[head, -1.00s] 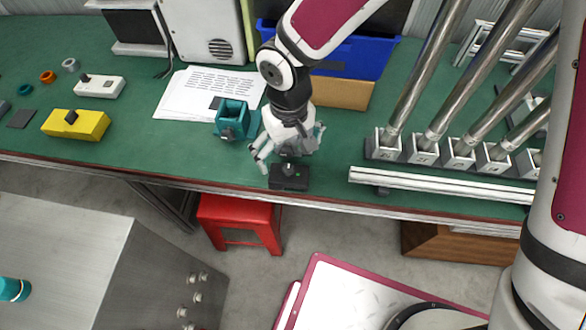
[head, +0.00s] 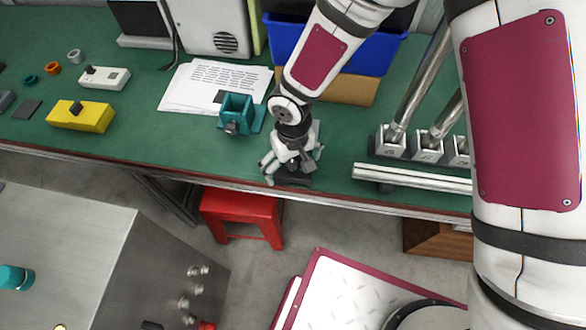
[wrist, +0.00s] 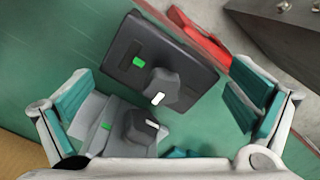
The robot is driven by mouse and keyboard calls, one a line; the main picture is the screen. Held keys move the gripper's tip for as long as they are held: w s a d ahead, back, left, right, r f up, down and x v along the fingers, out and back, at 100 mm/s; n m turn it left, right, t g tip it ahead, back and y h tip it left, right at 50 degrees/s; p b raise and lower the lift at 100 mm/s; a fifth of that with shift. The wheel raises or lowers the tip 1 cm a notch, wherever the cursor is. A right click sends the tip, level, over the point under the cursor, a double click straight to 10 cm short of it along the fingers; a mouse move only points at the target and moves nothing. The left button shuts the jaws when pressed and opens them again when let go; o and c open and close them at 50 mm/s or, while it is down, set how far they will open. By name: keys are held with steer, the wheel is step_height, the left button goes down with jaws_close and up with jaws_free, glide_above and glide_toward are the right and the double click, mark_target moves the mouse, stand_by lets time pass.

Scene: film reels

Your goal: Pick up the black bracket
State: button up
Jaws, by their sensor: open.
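The black bracket (head: 292,181) lies near the front edge of the green workbench, partly hidden under my gripper in the head view. In the wrist view the black bracket (wrist: 185,50) is a dark flat plate with a green square and a raised block with a white mark. My gripper (head: 293,165) points down over it, open and empty. In the wrist view my gripper (wrist: 160,108) has its teal-padded fingers spread to either side, with the bracket between and beyond them. I see no finger touching it.
A grey plate with a dark knob (wrist: 138,128) sits beside the bracket, low between the fingers. A teal holder (head: 236,112) stands left of my gripper, and a metal rail (head: 412,178) to the right. A red stool (head: 243,215) is below the bench edge.

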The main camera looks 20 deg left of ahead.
steer(key=c, duration=1.2)
steer(key=shift+c, duration=1.1)
steer(key=shift+d, duration=0.1)
steer(key=shift+d, duration=0.1)
